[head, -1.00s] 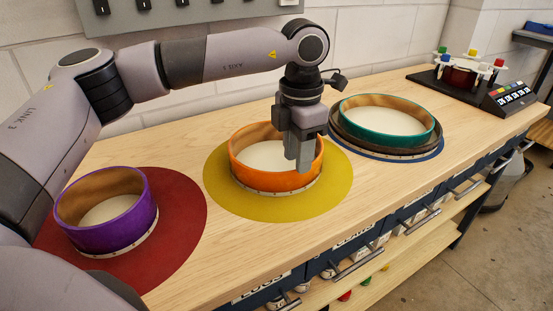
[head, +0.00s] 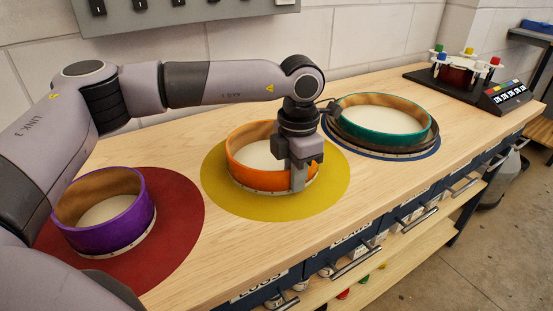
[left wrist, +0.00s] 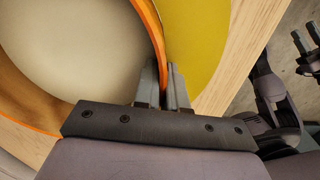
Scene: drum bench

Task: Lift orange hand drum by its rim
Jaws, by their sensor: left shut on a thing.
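The orange hand drum (head: 250,180) sits on the yellow round mat (head: 222,192) in the middle of the bench, its pale inside facing up. My left gripper (head: 298,180) points down at the drum's front right rim in the head view. In the left wrist view, its two fingers (left wrist: 165,88) stand on either side of the orange rim (left wrist: 150,20) and are shut on it. The drum looks level, and no gap under it shows.
A purple drum (head: 120,228) stands on a red mat (head: 182,205) at the left. A teal drum (head: 385,137) sits in a dark ring on a blue mat (head: 420,156) at the right. A device with colored knobs (head: 465,72) stands at the far right. Bare wood lies at the front.

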